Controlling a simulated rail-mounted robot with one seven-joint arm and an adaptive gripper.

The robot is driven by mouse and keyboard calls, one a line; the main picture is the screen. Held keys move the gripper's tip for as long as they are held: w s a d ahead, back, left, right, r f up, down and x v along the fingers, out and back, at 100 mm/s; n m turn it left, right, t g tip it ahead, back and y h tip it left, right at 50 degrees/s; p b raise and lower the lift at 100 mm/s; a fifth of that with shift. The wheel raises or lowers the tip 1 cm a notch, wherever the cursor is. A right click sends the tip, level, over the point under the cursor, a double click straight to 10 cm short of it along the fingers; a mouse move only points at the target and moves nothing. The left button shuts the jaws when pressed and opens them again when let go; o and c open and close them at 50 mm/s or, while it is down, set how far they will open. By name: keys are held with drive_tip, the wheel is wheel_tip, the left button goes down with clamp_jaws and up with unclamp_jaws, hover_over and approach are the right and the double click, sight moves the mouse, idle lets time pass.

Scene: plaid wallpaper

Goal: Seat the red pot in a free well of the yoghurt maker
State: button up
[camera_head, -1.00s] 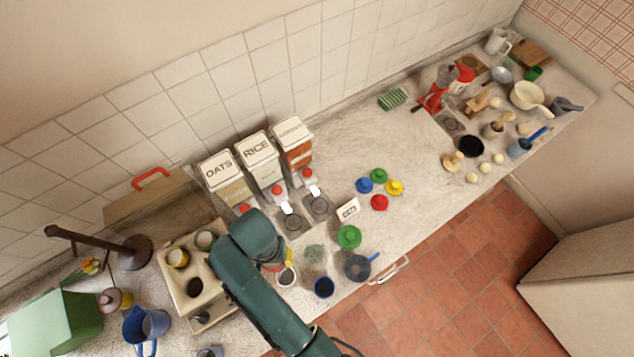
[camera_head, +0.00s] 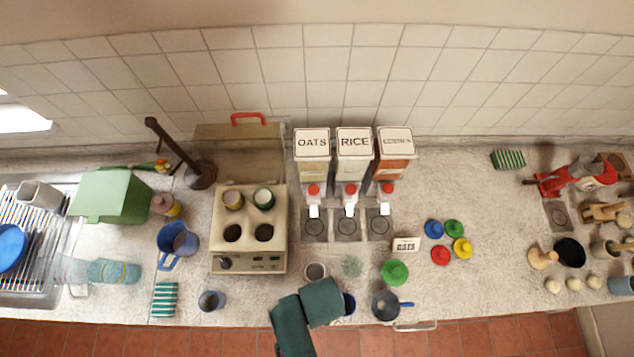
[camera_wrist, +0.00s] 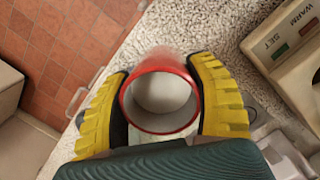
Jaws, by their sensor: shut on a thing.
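The red pot (camera_wrist: 160,95), red-rimmed with a pale inside, sits between the yellow ridged fingers of my gripper (camera_wrist: 163,72) in the wrist view. The fingers are shut on it from both sides, and its mouth faces the camera. In the head view my arm hides the gripper and the pot. The cream yoghurt maker (camera_head: 250,262) stands on the counter, up and left of my arm. Its two back wells hold a yellow pot (camera_head: 234,199) and a green pot (camera_head: 263,197). The front left well (camera_head: 232,233) and front right well (camera_head: 264,233) look dark and empty. Its panel (camera_wrist: 290,30) shows at upper right in the wrist view.
Dispensers (camera_head: 352,165) stand behind right.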

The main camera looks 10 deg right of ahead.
wheel_tip(320, 180, down, 10)
idle(0.5)
drive_tip(key=shift+f+b, duration=0.15)
drive_tip(key=shift+b, duration=0.2)
drive_tip(key=o, duration=1)
